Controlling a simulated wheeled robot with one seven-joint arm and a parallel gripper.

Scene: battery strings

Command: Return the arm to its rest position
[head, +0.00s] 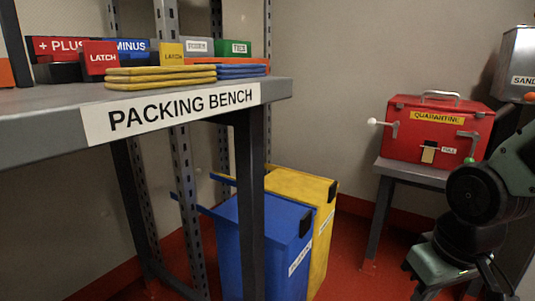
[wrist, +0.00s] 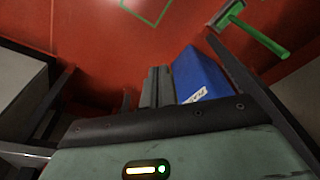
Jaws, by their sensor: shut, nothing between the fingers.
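My arm (head: 480,195) shows at the right edge of the head view, folded in front of the stand with the red quarantine box. My gripper (wrist: 158,84) shows in the wrist view, pointing down toward the red floor. Its two dark fingers are together with nothing between them. In the head view I cannot make out the fingertips clearly.
The packing bench (head: 275,88) fills the left, with blue (head: 262,240) and yellow (head: 325,215) bins below. The quarantine box (head: 425,150) stands on a grey stand (head: 415,172). The wrist view shows a green-handled tool (wrist: 258,36) and a green floor outline (wrist: 150,24).

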